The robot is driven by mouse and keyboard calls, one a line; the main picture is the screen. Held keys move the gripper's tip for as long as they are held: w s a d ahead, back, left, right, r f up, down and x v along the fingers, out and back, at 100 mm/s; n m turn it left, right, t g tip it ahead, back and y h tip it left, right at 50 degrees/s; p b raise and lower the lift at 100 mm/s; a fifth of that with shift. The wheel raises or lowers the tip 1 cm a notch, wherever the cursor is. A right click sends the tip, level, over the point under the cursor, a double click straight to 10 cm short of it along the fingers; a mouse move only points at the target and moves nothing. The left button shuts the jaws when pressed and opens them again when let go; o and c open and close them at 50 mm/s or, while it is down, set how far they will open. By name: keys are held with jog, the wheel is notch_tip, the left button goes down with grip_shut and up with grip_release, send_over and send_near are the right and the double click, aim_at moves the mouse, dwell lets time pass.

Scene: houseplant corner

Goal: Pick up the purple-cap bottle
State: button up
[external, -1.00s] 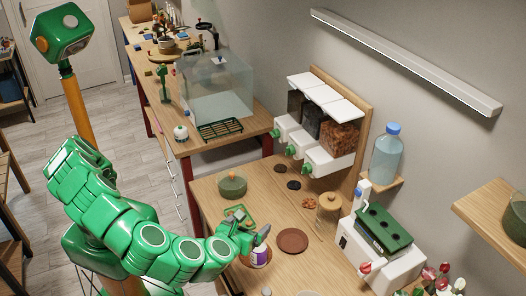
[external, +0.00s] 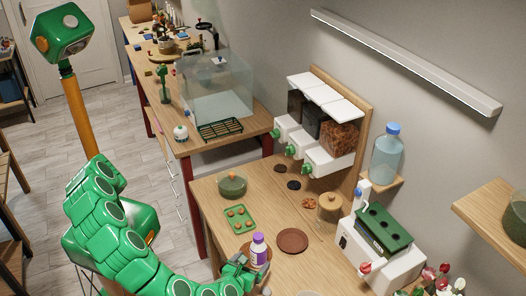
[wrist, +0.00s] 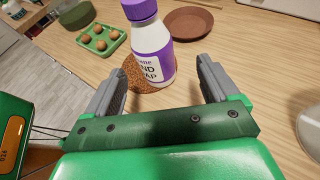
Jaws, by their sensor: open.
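The purple-cap bottle (external: 258,253) is white with a purple label and stands upright. In the wrist view the bottle (wrist: 152,50) stands on a round cork coaster (wrist: 134,78), partly over its right side. My gripper (external: 244,268) is low over the table, beside the bottle. In the wrist view my gripper (wrist: 159,78) is open, with one finger on each side of the bottle's lower part. The bottle is just ahead of and partly between the fingertips. Clear gaps show on both sides, wider at the right.
A brown saucer (external: 292,240) lies right of the bottle. A green tray (external: 239,224) with several brown balls lies behind it, and a green bowl (external: 232,192) farther back. A lidded jar (external: 329,208) and a white machine (external: 374,262) stand at the right.

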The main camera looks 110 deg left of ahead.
aim_at(255, 255)
jog(key=shift+s+x, duration=0.2)
jog(key=shift+x, duration=1.65)
jog(key=shift+s+x, duration=0.2)
jog(key=shift+x, duration=1.65)
jog(key=shift+a+r, duration=0.1)
jog(key=shift+r, duration=0.1)
jog(key=c, duration=1.4)
